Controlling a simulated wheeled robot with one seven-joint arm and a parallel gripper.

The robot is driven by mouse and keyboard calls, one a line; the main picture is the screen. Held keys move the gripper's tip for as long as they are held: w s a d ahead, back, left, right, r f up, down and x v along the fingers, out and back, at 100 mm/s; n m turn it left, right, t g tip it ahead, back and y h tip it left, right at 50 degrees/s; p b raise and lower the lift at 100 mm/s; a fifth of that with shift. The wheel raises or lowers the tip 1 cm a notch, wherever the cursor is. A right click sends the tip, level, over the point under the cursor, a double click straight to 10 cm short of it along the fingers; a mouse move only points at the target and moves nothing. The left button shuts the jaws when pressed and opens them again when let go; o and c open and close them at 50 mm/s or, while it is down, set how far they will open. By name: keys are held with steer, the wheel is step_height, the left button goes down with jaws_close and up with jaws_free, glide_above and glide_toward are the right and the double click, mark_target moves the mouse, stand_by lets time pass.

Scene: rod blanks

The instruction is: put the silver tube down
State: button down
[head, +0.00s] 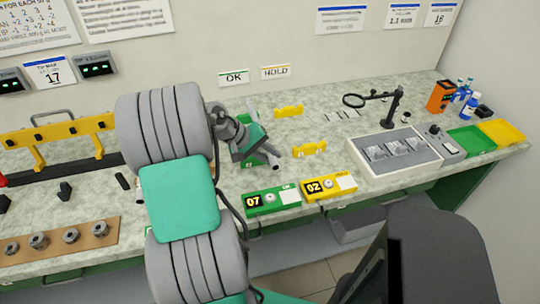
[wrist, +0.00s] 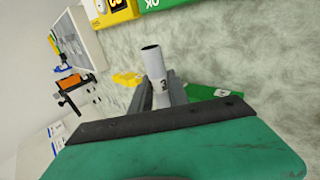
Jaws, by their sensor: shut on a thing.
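The tube is hard to make out there. Whether it touches anything below cannot be told. A green piece (wrist: 215,92) lies beside the tube in the wrist view.
A green counter box (head: 272,201) reading 07 and a yellow one (head: 329,188) reading 02 stand at the front edge. OK (head: 234,77) and HOLD (head: 276,71) signs are behind. A second yellow holder (head: 288,111) and a grey tray (head: 394,152) are to the right.

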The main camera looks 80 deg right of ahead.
steer(key=c, duration=1.3)
jaws_free()
steer(key=shift+o, duration=0.2)
